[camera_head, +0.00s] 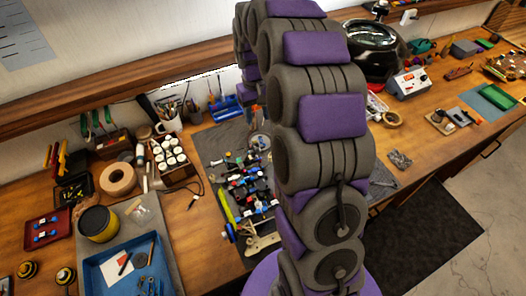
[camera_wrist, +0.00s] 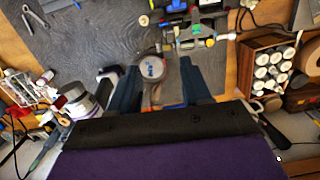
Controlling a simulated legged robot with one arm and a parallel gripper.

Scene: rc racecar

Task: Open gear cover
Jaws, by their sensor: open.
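The partly built RC car chassis (camera_head: 250,190) lies on a dark grey mat, partly hidden behind my arm. It has blue, red and black parts, and part of it shows at the top of the wrist view (camera_wrist: 195,22). I cannot make out the gear cover in either view. My gripper (camera_wrist: 159,66) shows in the wrist view with its two dark blue fingers apart. In the head view my gripper is hidden behind the arm.
A wooden rack of white-capped jars (camera_head: 170,158), a tape roll (camera_head: 118,179) and a blue tray (camera_head: 125,265) stand left of the mat (camera_head: 215,150). A black helmet-like object (camera_head: 370,48) and a power box (camera_head: 409,82) stand right. Some bare mat (camera_wrist: 100,40) shows beside the chassis.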

